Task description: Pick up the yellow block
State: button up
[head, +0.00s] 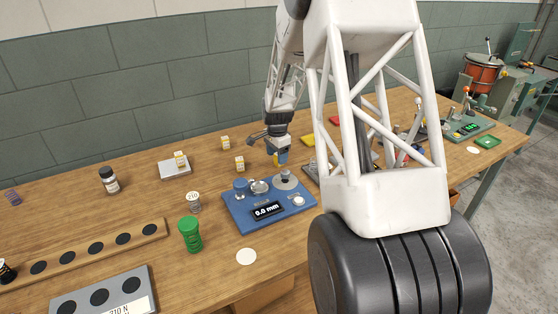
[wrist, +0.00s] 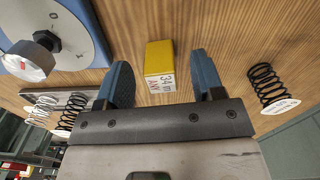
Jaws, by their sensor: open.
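The yellow block (wrist: 158,58) shows in the wrist view with a white label on its near face. It lies between the two blue fingertips of my gripper (wrist: 161,68), with a gap on each side. My gripper is open and holds nothing. In the head view my gripper (head: 280,157) points down at the table behind the blue gauge. A little yellow shows at its fingers there, but the block is mostly hidden.
The blue gauge (head: 268,208) reads 0.0 mm and stands close in front of my gripper. In the wrist view, a black spring (wrist: 265,84) stands to the right and more springs (wrist: 72,112) to the left. A green canister (head: 190,234) stands at the front.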

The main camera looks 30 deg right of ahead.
jog(key=shift+f, duration=1.35)
jog(key=c, duration=1)
jog(key=shift+r, duration=0.15)
jog(key=shift+r, duration=4.9)
